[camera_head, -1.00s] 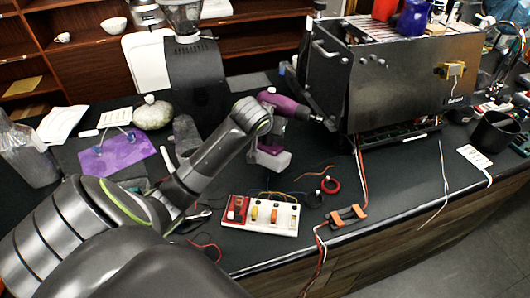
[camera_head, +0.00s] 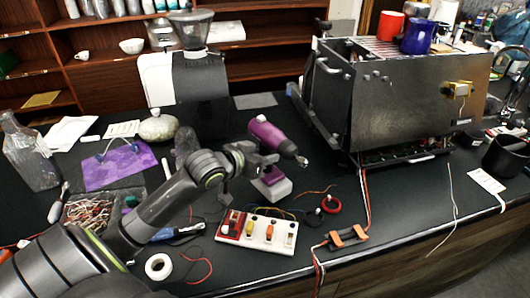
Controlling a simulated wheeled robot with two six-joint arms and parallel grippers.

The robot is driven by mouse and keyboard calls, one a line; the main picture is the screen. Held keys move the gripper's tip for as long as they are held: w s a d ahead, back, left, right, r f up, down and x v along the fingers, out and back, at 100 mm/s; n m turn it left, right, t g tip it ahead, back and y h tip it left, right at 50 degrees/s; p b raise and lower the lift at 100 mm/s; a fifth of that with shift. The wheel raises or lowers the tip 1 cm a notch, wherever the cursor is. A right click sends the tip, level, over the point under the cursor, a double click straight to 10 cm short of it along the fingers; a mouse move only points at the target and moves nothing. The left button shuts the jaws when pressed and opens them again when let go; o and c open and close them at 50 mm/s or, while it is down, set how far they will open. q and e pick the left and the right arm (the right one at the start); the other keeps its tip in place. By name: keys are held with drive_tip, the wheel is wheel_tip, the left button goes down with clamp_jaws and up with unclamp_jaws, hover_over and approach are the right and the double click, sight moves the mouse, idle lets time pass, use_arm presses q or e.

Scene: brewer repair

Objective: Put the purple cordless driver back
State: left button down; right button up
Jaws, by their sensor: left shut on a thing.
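The purple cordless driver (camera_head: 268,135) is in the middle of the head view, tilted, with its chuck pointing right and down. Its pale base with a purple top (camera_head: 272,184) is below, over the dark counter. My left gripper (camera_head: 262,160) is shut on the driver around its handle area; the fingers are small and partly hidden. I cannot tell whether the base touches the counter. My right gripper is not in view.
A switch board (camera_head: 262,230) lies just in front of the driver. The open brewer (camera_head: 400,100) stands to the right, a grinder (camera_head: 198,85) behind. A purple cloth (camera_head: 118,168), a stone (camera_head: 158,128) and a tape roll (camera_head: 158,266) lie left. Loose wires cross the front.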

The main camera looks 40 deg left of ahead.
use_arm(q)
drive_tip(key=shift+d+f, duration=0.15)
drive_tip(key=shift+f, duration=2.05)
drive_tip(key=c, duration=1.5)
unclamp_jaws()
drive_tip(key=shift+f, duration=0.25)
drive_tip(key=o, duration=0.4)
drive_tip(key=shift+s, duration=0.1)
drive_tip(key=shift+r, duration=0.1)
drive_tip(key=shift+p+v, duration=0.6)
drive_tip(key=shift+v, duration=5.45)
